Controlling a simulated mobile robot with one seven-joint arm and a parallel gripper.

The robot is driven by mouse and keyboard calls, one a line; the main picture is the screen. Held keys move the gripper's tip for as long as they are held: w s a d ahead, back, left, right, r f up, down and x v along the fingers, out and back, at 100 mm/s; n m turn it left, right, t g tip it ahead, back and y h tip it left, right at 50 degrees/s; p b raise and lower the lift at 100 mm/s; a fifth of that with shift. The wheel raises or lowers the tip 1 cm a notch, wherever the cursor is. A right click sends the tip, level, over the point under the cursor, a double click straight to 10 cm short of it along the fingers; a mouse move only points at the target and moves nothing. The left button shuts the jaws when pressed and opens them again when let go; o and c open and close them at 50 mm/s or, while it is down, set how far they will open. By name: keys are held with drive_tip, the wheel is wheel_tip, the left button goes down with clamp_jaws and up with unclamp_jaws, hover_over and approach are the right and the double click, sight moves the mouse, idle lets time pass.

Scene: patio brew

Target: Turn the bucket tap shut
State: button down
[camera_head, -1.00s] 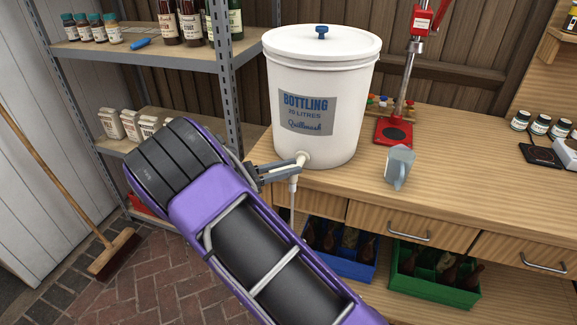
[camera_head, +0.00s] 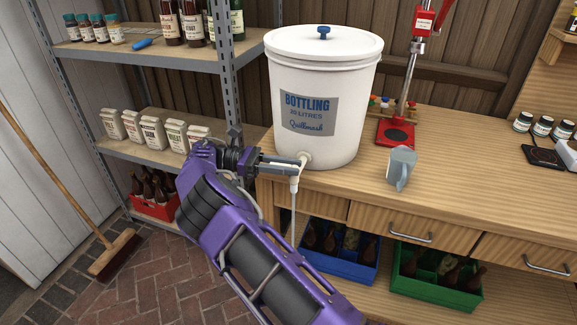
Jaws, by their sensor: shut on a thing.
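The white bottling bucket (camera_head: 325,75) stands on the wooden bench with its lid on. Its white tap (camera_head: 297,170) sticks out low at the left front, over the bench edge, and a thin pale tube (camera_head: 293,205) hangs down below it. My gripper (camera_head: 296,164) reaches in from the left at the tap, with its fingers shut on the tap's upper part, likely its lever. The fingers hide most of that part, so its exact angle is hard to see.
A grey jug (camera_head: 401,167) and a red bottle capper (camera_head: 396,132) stand right of the bucket. A blue crate (camera_head: 340,268) and a green crate (camera_head: 436,290) of bottles sit below. A metal shelf post (camera_head: 224,75) rises close behind my wrist.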

idle(0.4)
drive_tip(key=c, duration=0.9)
unclamp_jaws()
